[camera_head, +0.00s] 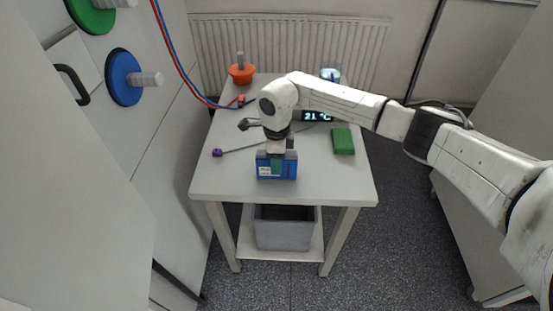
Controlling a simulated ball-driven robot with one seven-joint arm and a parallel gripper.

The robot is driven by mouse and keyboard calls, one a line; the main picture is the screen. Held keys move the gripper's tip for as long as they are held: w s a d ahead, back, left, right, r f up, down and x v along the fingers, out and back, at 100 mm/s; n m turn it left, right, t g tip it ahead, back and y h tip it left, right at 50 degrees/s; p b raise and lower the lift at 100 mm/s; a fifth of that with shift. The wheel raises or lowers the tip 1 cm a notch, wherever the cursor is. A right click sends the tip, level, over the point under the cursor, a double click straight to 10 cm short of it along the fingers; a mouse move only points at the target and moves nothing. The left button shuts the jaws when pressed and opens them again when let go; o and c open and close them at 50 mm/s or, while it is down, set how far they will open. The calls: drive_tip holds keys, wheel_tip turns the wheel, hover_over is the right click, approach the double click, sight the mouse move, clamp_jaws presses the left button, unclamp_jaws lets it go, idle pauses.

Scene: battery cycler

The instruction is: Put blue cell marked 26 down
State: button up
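The blue cell (284,171) is a small upright block with a blue body, a pale label and a green patch on its front. It is at the front middle of the white table (330,188). The number on it is too small to read. My gripper (277,155) reaches down onto the top of the cell from above. The fingers are small and partly hidden, and they appear to be around the cell's upper part. I cannot tell whether the cell's underside touches the tabletop.
A green block (343,141) lies to the right, near a dark display (317,116). A purple-tipped rod (217,153) lies left of the cell. An orange pot (241,74) and red and blue cables (178,60) are at the back left. A grey bin (284,235) sits on the lower shelf.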

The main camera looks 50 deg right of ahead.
drive_tip(key=shift+o, duration=1.1)
wheel_tip(320, 180, up, 12)
drive_tip(key=shift+r+b, duration=0.15)
drive_tip(key=shift+b, duration=0.35)
